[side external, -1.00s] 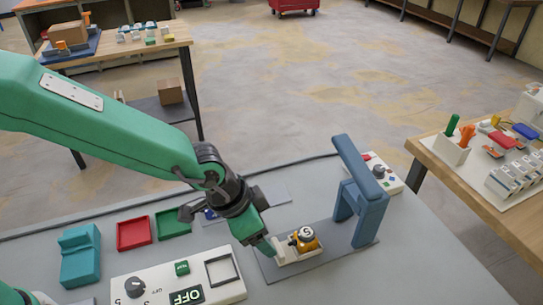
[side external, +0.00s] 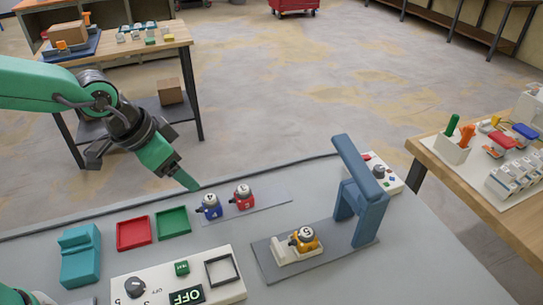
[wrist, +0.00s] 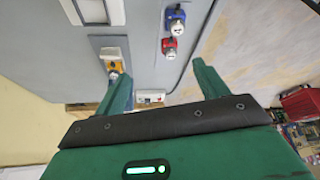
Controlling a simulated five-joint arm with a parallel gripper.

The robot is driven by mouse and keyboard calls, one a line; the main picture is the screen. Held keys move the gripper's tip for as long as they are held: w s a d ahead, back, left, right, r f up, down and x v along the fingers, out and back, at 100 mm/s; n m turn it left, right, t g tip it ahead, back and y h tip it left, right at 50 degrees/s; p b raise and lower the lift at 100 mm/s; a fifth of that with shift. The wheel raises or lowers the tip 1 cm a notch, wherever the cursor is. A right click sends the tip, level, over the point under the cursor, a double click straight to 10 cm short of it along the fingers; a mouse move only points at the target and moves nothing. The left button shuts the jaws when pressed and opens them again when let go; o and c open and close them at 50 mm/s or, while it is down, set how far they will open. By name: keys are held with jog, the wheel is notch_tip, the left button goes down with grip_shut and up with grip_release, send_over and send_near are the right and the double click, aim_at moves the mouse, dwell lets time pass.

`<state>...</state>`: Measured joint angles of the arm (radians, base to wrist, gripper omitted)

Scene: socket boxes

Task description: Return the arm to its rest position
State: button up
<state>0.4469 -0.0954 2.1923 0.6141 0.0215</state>
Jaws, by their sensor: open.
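My gripper (side external: 192,186) is raised above the back edge of the grey table in the side view, to the left of the blue piece. In the wrist view its two green fingers (wrist: 158,84) are spread apart with nothing between them. A yellow piece (side external: 304,240) sits in a white socket box (side external: 284,254) on a grey plate beside the blue arch. It also shows in the wrist view (wrist: 114,67). A blue piece (side external: 209,207) and a red piece (side external: 243,197) stand on a grey strip behind it.
A blue arch (side external: 362,200) stands over the plate's right end. A white control panel (side external: 180,280) reading OFF lies at the front. A red tray (side external: 134,232), a green tray (side external: 173,223) and a teal block (side external: 80,256) are at left. Space above the table is clear.

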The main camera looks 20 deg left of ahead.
jog(key=s+a+r+n+y, duration=0.1)
jog(key=s+a+r+n, duration=0.1)
jog(key=s+a, duration=0.4)
jog(key=s+a+r+n+t+y, duration=0.1)
jog(key=s+a+r+n, duration=0.1)
jog(key=s+a, duration=0.4)
jog(key=a+n, duration=0.1)
jog(key=a, duration=0.3)
jog(key=shift+s+a+r, duration=0.3)
jog(key=shift+s+a, duration=0.05)
jog(key=shift+a, duration=0.05)
dwell(0.7)
